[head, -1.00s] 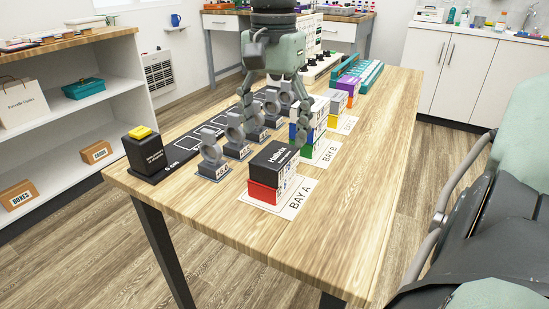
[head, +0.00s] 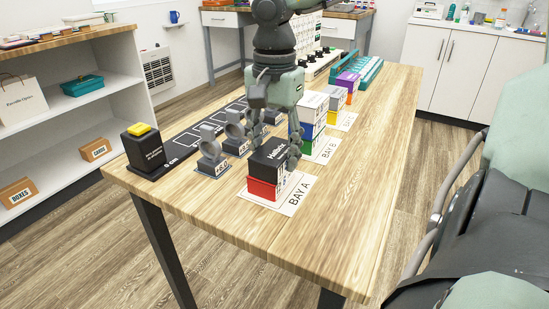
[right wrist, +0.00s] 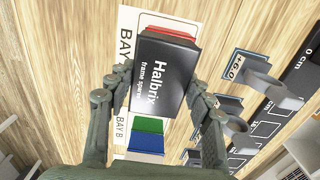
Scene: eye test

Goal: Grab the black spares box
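The black spares box (head: 267,163) lies on a red box (head: 262,190) at BAY A, near the table's front end. In the right wrist view the black box (right wrist: 163,88) reads "Halbrix" and "frame spar…", and the red box (right wrist: 168,33) shows past its edge. My right gripper (head: 274,146) is down at the black box from above. In the right wrist view its fingers (right wrist: 158,82) are spread, one on each side of the box. The left finger seems just clear; whether the right one touches is unclear. My left gripper is in neither view.
Blue and green boxes (head: 308,130) stand close behind at BAY B. Lens stands (head: 211,150) and a black block with a yellow button (head: 145,148) are to the left. The tabletop (head: 345,190) to the right of the bay cards is clear.

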